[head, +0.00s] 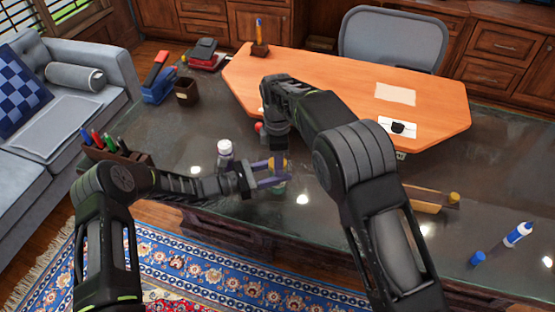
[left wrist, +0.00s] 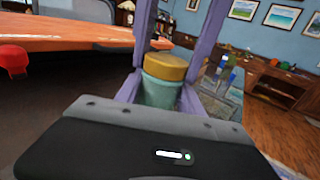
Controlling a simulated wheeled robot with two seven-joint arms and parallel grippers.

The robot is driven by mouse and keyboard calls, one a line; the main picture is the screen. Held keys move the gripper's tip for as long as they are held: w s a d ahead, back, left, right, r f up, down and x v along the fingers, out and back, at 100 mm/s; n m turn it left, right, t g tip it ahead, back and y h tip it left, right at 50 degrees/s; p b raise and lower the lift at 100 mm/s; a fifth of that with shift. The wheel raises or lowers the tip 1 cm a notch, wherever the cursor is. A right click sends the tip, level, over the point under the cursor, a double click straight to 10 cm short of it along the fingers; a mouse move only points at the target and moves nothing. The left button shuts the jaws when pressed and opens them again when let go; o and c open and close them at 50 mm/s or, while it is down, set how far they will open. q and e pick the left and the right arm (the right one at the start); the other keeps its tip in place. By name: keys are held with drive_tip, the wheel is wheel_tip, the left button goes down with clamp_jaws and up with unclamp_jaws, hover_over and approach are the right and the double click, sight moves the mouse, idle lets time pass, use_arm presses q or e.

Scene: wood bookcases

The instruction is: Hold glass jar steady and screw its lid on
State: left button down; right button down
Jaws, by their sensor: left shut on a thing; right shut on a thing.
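The glass jar (left wrist: 158,93) is pale green and stands upright in the left wrist view. In the head view only a bit of it (head: 279,188) shows between gripper fingers. The gold-yellow lid (left wrist: 166,66) sits on top of the jar and looks level; how tightly it sits I cannot tell. My left gripper (head: 270,176), with purple fingers, reaches in from the left and is shut on the jar. My right gripper (head: 279,157) points down from above, its purple fingers on either side of the lid, shut on it. The right arm hides part of this spot.
A white-capped bottle (head: 225,149) stands close behind the left gripper. A red object (head: 259,127) is near the right wrist. A pen box (head: 118,152) is at the left. A wooden tray (head: 415,201), blue cap (head: 477,257) and blue-white bottle (head: 518,234) lie right on the dark desk (head: 350,240).

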drive_tip(key=m, duration=1.6)
drive_tip(key=shift+m, duration=0.3)
drive_tip(key=m, duration=0.5)
drive_tip(key=shift+m, duration=0.3)
drive_tip(key=c, duration=0.7)
unclamp_jaws()
drive_tip(key=shift+f, duration=0.1)
drive_tip(key=shift+r, duration=2.3)
